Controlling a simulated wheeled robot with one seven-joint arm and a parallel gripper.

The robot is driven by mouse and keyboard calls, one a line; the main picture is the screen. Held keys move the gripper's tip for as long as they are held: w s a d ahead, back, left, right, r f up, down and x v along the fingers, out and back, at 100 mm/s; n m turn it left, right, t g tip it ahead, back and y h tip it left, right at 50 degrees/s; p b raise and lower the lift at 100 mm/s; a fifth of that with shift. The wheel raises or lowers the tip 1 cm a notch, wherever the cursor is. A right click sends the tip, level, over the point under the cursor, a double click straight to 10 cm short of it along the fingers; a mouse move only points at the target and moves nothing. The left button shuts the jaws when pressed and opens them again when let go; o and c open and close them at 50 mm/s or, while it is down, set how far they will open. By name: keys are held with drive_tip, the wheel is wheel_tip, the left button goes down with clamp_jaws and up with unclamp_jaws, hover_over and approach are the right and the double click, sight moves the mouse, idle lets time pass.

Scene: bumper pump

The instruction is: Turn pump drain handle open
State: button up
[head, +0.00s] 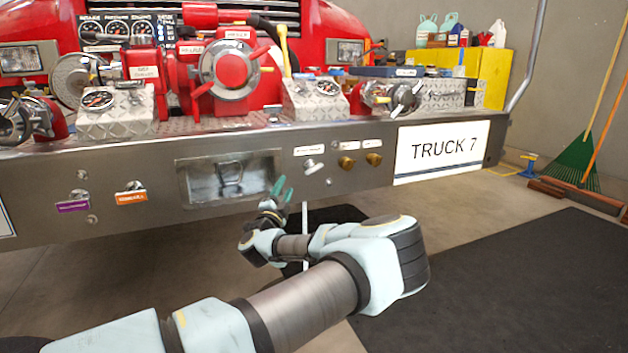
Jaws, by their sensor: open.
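The front bumper (140,160) of a red fire truck carries several small handles and knobs. A silver T-shaped handle (312,166) sits below a white label too small to read, so I cannot tell whether it is the pump drain handle. Two more pulls, one by a purple tag (73,206) and one by an orange tag (131,197), are on the left part. My gripper (282,189) has teal fingertips, is open and holds nothing visible. It is low in front of the bumper, left of and a little below the silver handle, and appears apart from it.
Two brass knobs (346,162) sit right of the silver handle. A recessed metal pocket (230,178) is to its left. Red pump parts (228,72) and gauges stand on the bumper top. A TRUCK 7 sign (442,149) is at right.

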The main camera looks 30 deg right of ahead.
sight(312, 174)
drive_tip(key=s+d+m+g+h, duration=0.2)
drive_tip(key=s+d+m+h, duration=0.1)
drive_tip(key=d, duration=0.2)
drive_tip(key=b+x, duration=0.1)
drive_tip(key=x, duration=0.4)
drive_tip(key=b+x, duration=0.1)
drive_tip(key=x, duration=0.3)
drive_tip(key=shift+w+d, duration=0.15)
drive_tip(key=shift+w, duration=0.4)
clamp_jaws()
